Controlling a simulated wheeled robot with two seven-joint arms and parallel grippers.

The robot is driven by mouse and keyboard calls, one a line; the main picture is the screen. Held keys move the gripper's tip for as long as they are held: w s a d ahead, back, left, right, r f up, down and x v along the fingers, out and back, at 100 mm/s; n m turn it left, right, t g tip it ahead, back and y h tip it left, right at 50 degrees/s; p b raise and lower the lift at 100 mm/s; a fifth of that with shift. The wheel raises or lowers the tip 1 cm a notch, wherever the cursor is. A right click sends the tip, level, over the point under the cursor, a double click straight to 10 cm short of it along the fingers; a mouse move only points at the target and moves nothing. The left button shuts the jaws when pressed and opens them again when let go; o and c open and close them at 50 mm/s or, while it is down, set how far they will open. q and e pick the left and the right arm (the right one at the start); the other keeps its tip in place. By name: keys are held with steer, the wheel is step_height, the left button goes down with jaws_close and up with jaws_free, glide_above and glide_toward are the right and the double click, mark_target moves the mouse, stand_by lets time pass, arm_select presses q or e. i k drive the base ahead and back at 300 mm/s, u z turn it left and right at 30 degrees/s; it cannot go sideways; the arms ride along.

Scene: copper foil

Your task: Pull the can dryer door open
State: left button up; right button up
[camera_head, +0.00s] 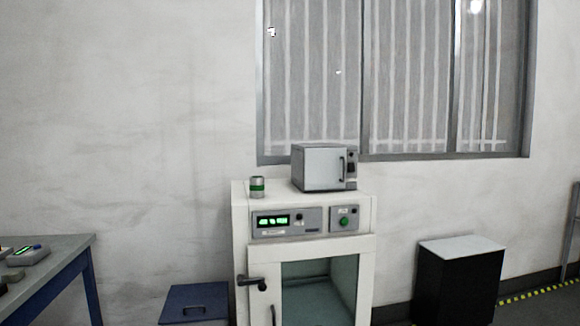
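A white cabinet (240,215) stands against the wall at lower centre, with a lit green display (272,220) and a green knob (343,222) on its front panel. Below is its white-framed door (310,254) with a window, a dark lever handle (251,282) at the left, and a vertical handle (273,315) under it. The door looks shut; its lower part is cut off. A small grey box oven (318,168) on top has a shut door with a dark handle (341,167). I cannot tell which unit is the can dryer. Neither gripper is in view.
A can with a green band (257,187) stands on the cabinet. A blue-legged table (60,246) with small devices is at left, a blue lidded box (195,303) beside the cabinet. A black box with a pale top (455,285) stands at right, apart from the cabinet.

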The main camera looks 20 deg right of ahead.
mark_target(325, 169)
steer(key=z, duration=0.2)
steer(key=i, duration=1.95)
steer(key=z, duration=0.65)
